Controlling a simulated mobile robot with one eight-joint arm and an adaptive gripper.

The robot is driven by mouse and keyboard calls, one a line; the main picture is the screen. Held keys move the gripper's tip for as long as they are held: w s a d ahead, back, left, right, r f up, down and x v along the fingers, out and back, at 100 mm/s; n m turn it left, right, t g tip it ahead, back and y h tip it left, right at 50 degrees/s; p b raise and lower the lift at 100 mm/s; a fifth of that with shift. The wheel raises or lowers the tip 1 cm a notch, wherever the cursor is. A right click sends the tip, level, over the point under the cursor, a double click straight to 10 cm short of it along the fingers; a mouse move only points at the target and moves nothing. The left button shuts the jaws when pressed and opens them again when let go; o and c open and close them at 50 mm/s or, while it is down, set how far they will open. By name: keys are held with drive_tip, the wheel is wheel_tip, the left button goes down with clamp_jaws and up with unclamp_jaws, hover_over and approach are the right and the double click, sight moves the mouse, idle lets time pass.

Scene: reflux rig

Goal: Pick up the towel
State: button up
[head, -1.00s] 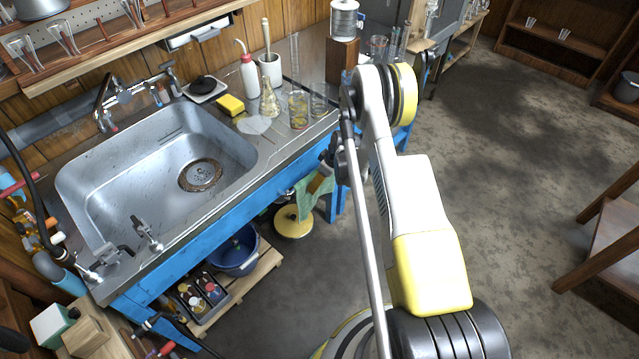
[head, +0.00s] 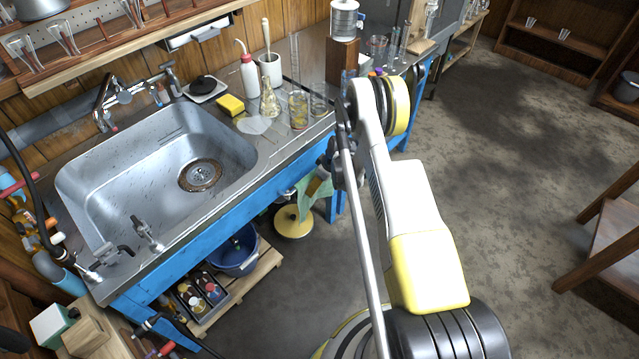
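The green towel (head: 314,194) hangs at the front of the blue sink bench, below the counter edge, near the bench's right leg. My gripper (head: 322,178) is small and dark at the end of my arm, right at the towel's upper part. It overlaps the towel in the picture. The fingers are partly hidden by the arm and too small to show whether they are open or shut on the cloth.
The counter (head: 280,150) with sink, glassware and a yellow sponge (head: 231,105) lies above the towel. A yellow round-based object (head: 293,222) stands below it. A blue basin (head: 236,252) sits on a low pallet.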

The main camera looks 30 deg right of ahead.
clamp_jaws()
idle(1.3)
wheel_tip(320, 180, up, 12)
drive_tip(key=p, duration=0.5)
drive_tip(key=shift+w+a, duration=0.1)
drive_tip(key=shift+a, duration=0.05)
drive_tip(key=shift+a+r, duration=0.2)
drive_tip(key=shift+d+f, duration=0.15)
drive_tip(key=shift+d, duration=0.05)
